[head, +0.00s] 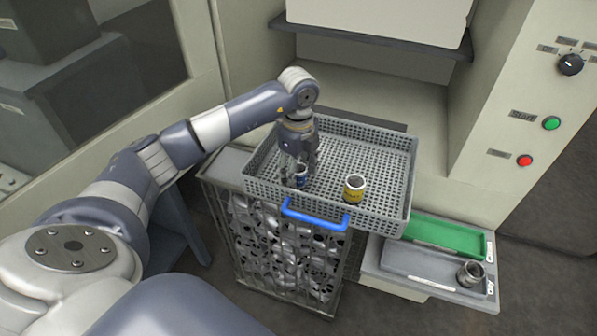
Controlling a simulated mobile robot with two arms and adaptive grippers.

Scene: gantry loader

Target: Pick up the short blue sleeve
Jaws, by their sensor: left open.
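The short blue sleeve (301,173) stands in the grey perforated basket (392,205), toward its left side. It is a small dark blue ring-shaped part with a light rim, partly hidden by the gripper's fingers. My left gripper (296,178) points down into the basket with its open fingers at the blue sleeve. I cannot tell whether the fingers touch it. A yellow sleeve (354,188) with a light rim stands upright in the basket, right of the gripper. My right gripper is out of the view.
The basket has a blue handle (315,219) at its front and sits above a wire cage of metal parts (285,250). At right are a green tray (447,236) and a grey tray (425,268) with a metal sleeve (471,273). The basket's right half is mostly clear.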

